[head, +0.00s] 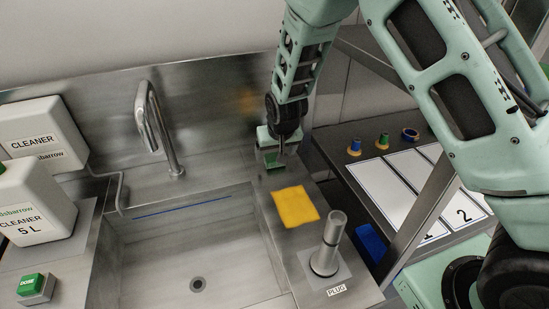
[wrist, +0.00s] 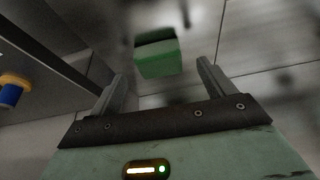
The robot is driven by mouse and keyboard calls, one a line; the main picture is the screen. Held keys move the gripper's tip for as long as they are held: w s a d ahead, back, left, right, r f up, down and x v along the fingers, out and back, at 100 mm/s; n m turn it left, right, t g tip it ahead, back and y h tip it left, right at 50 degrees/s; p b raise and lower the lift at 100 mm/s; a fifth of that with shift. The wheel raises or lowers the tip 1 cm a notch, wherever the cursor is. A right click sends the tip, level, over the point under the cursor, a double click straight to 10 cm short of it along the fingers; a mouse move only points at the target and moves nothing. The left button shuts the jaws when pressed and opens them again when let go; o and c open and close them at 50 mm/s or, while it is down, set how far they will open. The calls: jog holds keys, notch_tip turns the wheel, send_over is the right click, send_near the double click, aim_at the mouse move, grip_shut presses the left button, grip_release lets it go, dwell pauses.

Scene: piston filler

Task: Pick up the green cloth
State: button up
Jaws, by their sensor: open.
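The green cloth (wrist: 158,56) shows in the wrist view as a small folded green piece on grey metal, ahead of my fingertips and roughly between their lines. In the head view a small green patch (head: 272,160) shows at the back of the steel ledge right of the sink, just below my gripper (head: 282,150), which partly covers it. In the wrist view my gripper (wrist: 158,82) is open, with its two fingers apart and nothing between them. I cannot tell the exact gap to the cloth.
A yellow cloth (head: 295,206) lies in front on the same ledge, with an upright steel plug (head: 328,245) nearer. The sink (head: 195,250) and tap (head: 160,130) are to the left. A side shelf with white numbered panels (head: 395,185) is to the right.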

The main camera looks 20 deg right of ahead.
aim_at(275, 157)
jog(key=shift+x, duration=1.15)
jog(key=c, duration=1.1)
jog(key=shift+o, duration=0.2)
jog(key=shift+r, duration=0.1)
notch_tip(275, 157, up, 10)
jog(key=b, duration=0.1)
